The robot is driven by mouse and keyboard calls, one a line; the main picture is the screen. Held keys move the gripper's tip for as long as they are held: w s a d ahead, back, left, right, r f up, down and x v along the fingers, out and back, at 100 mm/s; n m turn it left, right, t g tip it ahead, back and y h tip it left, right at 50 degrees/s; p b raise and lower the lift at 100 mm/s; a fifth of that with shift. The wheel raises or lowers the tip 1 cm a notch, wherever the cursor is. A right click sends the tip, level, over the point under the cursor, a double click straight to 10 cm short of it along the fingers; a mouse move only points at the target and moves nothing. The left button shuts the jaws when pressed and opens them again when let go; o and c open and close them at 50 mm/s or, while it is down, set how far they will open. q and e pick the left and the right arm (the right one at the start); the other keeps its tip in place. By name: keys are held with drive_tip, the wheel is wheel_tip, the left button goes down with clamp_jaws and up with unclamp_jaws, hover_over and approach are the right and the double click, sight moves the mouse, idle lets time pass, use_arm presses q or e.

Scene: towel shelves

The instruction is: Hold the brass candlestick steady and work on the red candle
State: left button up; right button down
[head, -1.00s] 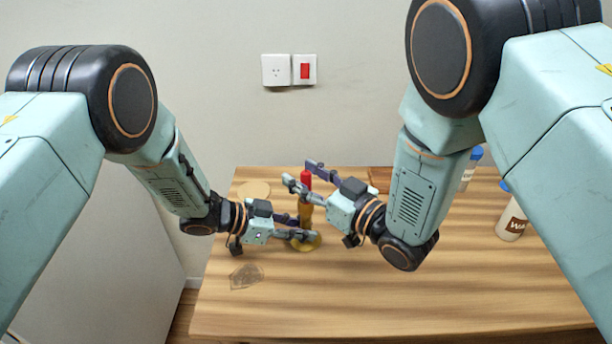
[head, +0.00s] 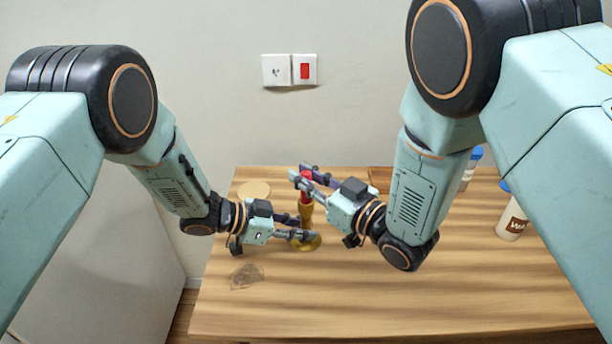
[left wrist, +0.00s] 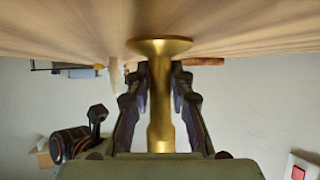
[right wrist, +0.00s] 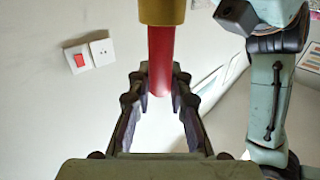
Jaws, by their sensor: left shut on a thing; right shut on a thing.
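The brass candlestick (head: 306,213) stands upright on the wooden table, its round base flat on the top. My left gripper (head: 304,228) is shut around its stem, low down. In the left wrist view the candlestick (left wrist: 160,115) runs between the fingers, base uppermost. The red candle (head: 306,200) stands upright at the top of the candlestick. My right gripper (head: 303,174) is shut on its upper part, and the fingers partly hide it. In the right wrist view the red candle (right wrist: 160,55) passes between both fingers, and its end meets the brass cup (right wrist: 161,10).
A clear flat piece (head: 246,277) lies near the table's left front. A round tan disc (head: 254,188) lies behind the left gripper. A white bottle with a blue cap (head: 511,221) stands at the right, another farther back. The front middle of the table (head: 380,300) is clear.

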drive_tip(key=shift+r, duration=2.95)
